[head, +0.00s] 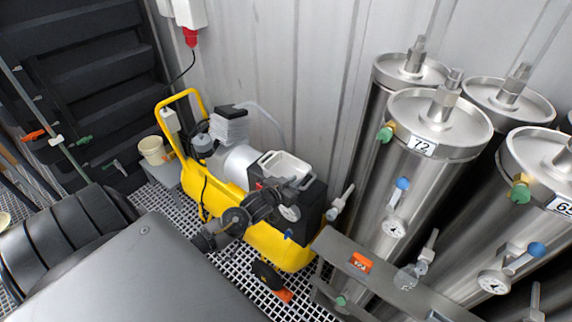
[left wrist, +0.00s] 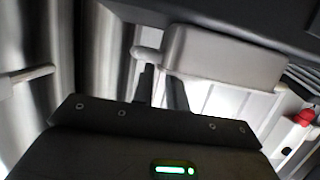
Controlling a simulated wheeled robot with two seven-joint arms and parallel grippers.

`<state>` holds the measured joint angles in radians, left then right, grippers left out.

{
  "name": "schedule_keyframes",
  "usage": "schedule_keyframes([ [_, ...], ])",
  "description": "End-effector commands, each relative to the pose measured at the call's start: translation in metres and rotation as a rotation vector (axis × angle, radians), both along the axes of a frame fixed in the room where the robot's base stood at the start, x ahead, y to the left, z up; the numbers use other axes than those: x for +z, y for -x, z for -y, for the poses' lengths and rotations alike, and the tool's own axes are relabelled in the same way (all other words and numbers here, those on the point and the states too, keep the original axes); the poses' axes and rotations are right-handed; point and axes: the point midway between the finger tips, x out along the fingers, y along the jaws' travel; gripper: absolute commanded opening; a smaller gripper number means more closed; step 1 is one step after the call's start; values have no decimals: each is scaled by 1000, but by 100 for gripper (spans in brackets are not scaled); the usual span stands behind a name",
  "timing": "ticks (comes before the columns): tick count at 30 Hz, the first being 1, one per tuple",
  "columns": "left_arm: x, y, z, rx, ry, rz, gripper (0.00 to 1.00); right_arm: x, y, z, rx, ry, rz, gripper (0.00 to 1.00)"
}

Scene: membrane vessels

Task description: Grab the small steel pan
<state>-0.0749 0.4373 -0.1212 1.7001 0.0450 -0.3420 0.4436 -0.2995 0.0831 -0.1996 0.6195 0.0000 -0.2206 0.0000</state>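The small steel pan (head: 287,164) is a shallow, open, rectangular tray. It sits on the black box at the right end of the yellow compressor (head: 275,245). My left gripper (head: 297,184) is at the near side of the pan, close to its front rim. In the left wrist view, the pan (left wrist: 225,55) shows as a grey block just beyond the fingers. The two dark fingers (left wrist: 162,90) stand apart with a gap between them. I cannot tell whether they touch the pan. My right gripper is not in view.
Steel vessels (head: 435,125) with gauges and valves stand close on the right. A grey metal frame (head: 390,285) runs in front of them. A corrugated wall (head: 290,50) is behind the compressor. A cream bucket (head: 153,150) stands at left. The floor is grating.

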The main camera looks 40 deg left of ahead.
Motion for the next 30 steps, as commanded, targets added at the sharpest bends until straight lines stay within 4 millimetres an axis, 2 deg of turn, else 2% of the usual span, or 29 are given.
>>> schedule_keyframes([
  [1,3,-8,0,1,1,1,15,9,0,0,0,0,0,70],
  [8,-7,-28,-1,1,0,0,15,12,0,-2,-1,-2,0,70],
  [15,-8,-29,-1,0,0,0,15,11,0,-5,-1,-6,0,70],
  [18,-8,-29,-1,0,0,0,1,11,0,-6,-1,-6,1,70],
  [19,-8,-28,-1,0,0,0,0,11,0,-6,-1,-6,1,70],
  [30,-6,-29,-1,0,-1,4,0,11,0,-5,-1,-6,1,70],
])
